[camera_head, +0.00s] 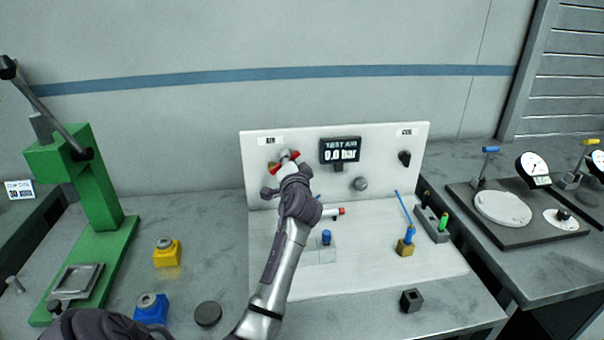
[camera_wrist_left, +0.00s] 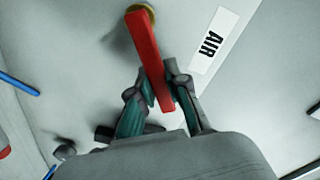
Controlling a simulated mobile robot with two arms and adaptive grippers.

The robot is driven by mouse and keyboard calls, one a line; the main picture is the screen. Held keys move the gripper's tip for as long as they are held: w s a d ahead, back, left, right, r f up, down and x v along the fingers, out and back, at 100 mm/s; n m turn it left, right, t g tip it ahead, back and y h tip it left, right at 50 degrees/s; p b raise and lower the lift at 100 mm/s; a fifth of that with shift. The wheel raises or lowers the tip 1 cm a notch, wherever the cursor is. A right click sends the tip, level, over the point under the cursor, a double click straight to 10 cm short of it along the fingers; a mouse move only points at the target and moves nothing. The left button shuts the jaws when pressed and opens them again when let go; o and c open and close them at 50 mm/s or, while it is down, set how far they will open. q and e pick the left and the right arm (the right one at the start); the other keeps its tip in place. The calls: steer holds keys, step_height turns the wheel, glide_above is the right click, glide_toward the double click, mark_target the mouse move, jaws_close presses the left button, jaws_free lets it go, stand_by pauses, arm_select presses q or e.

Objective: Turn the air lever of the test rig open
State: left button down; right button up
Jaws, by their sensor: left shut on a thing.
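The test rig (camera_head: 385,128) is a white panel and base with a display reading "TEST AIR 0.0 bar". The red air lever (camera_head: 294,155) sits under the AIR label at the panel's upper left. In the left wrist view the red lever (camera_wrist_left: 148,55) runs from a brass pivot down between my fingers, beside the AIR label (camera_wrist_left: 214,40). My left gripper (camera_wrist_left: 158,92) is shut on the lever's free end; in the head view the gripper (camera_head: 287,163) covers part of it. My right gripper is not in view.
A black knob (camera_head: 404,158) sits under a second label on the panel's right. A red-tipped part (camera_head: 336,211), a blue-topped part (camera_head: 326,237) and a brass block (camera_head: 405,247) are on the rig's base. A green press (camera_head: 90,190) stands left. A gauge stand (camera_head: 520,215) is at right.

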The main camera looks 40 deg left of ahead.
mark_target(271, 147)
arm_select(q)
steer(key=shift+s+a+r+n+b, duration=0.2)
steer(key=shift+r+n+b, duration=0.1)
steer(key=shift+n, duration=0.6)
steer(key=shift+s+a+r+n, duration=0.1)
steer(key=shift+s+n, duration=0.05)
steer(key=shift+n, duration=0.35)
steer(key=shift+s+a+r+n, duration=0.1)
steer(key=shift+s+r+n, duration=0.05)
steer(key=shift+n, duration=0.35)
steer(key=n, duration=0.2)
steer(key=s+a+r+n+b, duration=0.1)
steer(key=n, duration=0.1)
steer(key=shift+s+a, duration=0.1)
steer(key=shift+s, duration=0.1)
steer(key=shift+s+a+n, duration=0.2)
steer(key=shift+s+n, duration=0.05)
steer(key=shift+n, duration=0.4)
steer(key=shift+s+a+n, duration=0.2)
steer(key=shift+n, duration=0.45)
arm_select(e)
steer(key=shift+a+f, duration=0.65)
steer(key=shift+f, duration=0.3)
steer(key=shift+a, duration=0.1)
arm_select(q)
steer(key=c, duration=1.1)
jaws_free()
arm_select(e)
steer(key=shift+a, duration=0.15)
